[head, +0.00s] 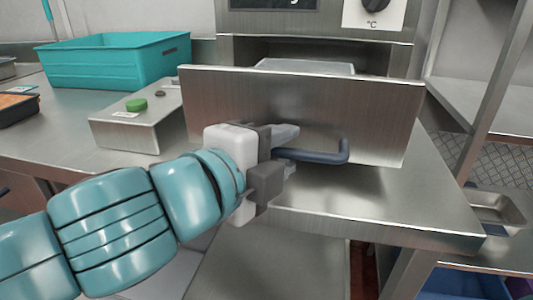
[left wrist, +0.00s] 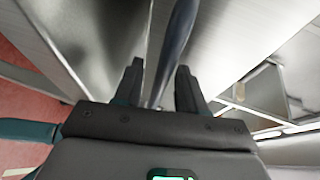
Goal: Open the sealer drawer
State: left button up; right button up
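The sealer drawer (head: 385,115) has a wide brushed-metal front panel. The panel stands forward of the sealer body (head: 300,22), and a pale tray-like surface (head: 305,66) shows behind its top edge, so the drawer is partly out. A dark blue bar handle (head: 335,152) sticks out from the panel. My left gripper (head: 290,150) is at the handle's left part. In the left wrist view, the handle (left wrist: 179,35) runs between the two open fingers (left wrist: 159,85), with gaps visible beside it. My right gripper is not in view.
A steel counter (head: 400,205) lies under the drawer. A control box with a green button (head: 137,105) stands left of the panel. A teal bin (head: 115,65) is behind it. A metal shelf frame (head: 495,90) stands at the right.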

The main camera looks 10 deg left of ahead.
pick_arm(q)
jog(key=p+v, duration=0.4)
jog(key=v, duration=1.2)
jog(key=shift+s+p, duration=0.15)
jog(key=shift+p, duration=0.25)
